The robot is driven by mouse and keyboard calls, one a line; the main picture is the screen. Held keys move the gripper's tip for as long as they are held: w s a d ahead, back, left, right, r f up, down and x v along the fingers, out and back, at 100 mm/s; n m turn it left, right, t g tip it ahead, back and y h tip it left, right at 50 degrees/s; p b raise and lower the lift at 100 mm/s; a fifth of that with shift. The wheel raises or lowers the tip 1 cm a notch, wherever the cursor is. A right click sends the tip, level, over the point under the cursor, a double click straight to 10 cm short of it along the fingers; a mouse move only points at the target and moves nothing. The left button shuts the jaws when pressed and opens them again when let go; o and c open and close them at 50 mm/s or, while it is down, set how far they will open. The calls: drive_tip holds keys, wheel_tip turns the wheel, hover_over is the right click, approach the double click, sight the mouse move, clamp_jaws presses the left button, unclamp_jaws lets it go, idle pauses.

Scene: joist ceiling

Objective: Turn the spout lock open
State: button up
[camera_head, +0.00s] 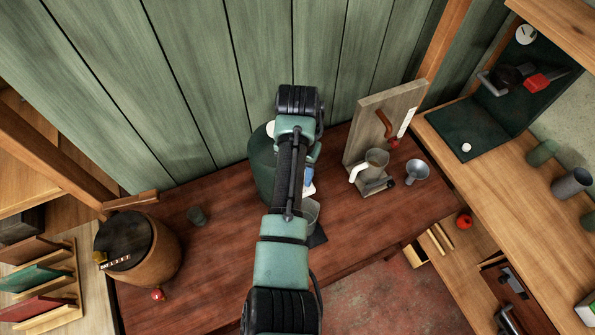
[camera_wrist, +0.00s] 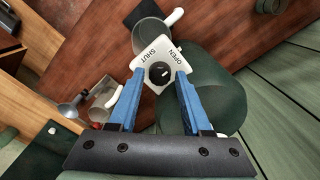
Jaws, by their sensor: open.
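The spout lock is a black round knob (camera_wrist: 160,73) on a white plate (camera_wrist: 148,57) marked SHUT and OPEN. The plate is at the side of a dark green rounded vessel (camera_wrist: 222,92). My gripper (camera_wrist: 159,76) is open, with its blue fingertips on either side of the knob; I cannot tell whether they touch it. A small light mark shows on the knob, but its setting is unclear. In the head view my arm hides the knob and much of the green vessel (camera_head: 262,160).
To the right in the head view are a wooden stand (camera_head: 372,125), a mug (camera_head: 376,160) and a funnel (camera_head: 417,171). A barrel (camera_head: 155,255) stands at the left.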

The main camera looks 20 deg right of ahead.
drive_tip(key=shift+r, duration=0.1)
drive_tip(key=shift+r, duration=0.35)
wheel_tip(320, 180, up, 12)
drive_tip(key=p, duration=0.3)
idle(0.3)
